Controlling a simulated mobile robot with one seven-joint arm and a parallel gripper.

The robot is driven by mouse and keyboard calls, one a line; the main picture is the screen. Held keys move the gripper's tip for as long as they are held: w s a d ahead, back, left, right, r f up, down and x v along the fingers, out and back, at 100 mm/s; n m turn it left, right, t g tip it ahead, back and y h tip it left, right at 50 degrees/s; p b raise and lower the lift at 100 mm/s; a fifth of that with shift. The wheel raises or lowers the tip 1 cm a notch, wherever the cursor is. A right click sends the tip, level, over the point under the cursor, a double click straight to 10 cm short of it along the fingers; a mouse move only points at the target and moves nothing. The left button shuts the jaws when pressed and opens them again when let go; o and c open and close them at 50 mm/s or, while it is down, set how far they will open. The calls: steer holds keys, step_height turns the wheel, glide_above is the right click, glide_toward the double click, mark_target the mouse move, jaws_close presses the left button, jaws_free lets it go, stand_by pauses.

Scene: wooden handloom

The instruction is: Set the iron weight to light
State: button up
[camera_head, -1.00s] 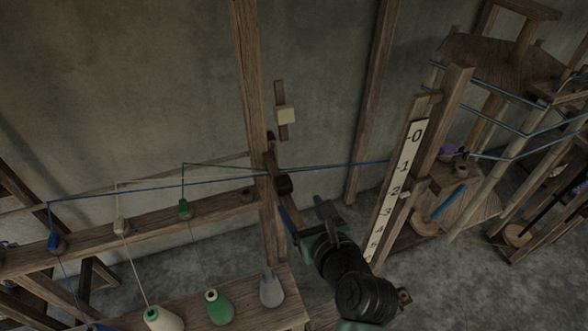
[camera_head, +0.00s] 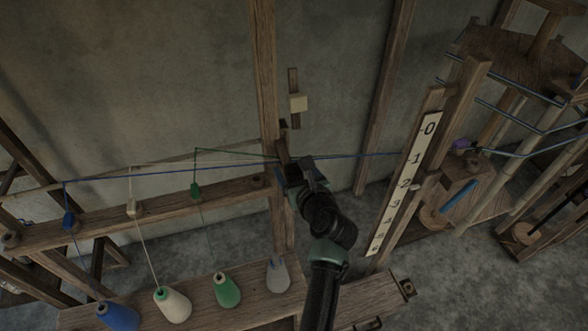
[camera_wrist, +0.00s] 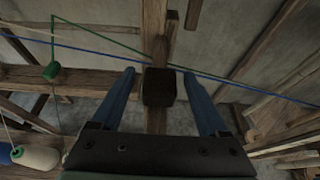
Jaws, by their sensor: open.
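The iron weight (camera_wrist: 159,87) is a dark, squarish block on an upright wooden bar (camera_wrist: 157,118), seen in the wrist view. My gripper (camera_wrist: 158,71) is open, with one blue finger on each side of the weight and a visible gap on both sides. In the head view my gripper (camera_head: 283,168) is at the wooden post (camera_head: 266,100) and hides the weight. I cannot read any light or heavy marking.
Blue and green threads (camera_head: 360,156) run across behind my gripper. Thread cones, one green (camera_head: 227,290), stand on a shelf at the lower left. A numbered scale board (camera_head: 405,180) stands at the right. A wooden frame (camera_head: 500,110) is farther right.

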steer(key=shift+w, duration=0.15)
jaws_close()
stand_by(0.4)
stand_by(1.0)
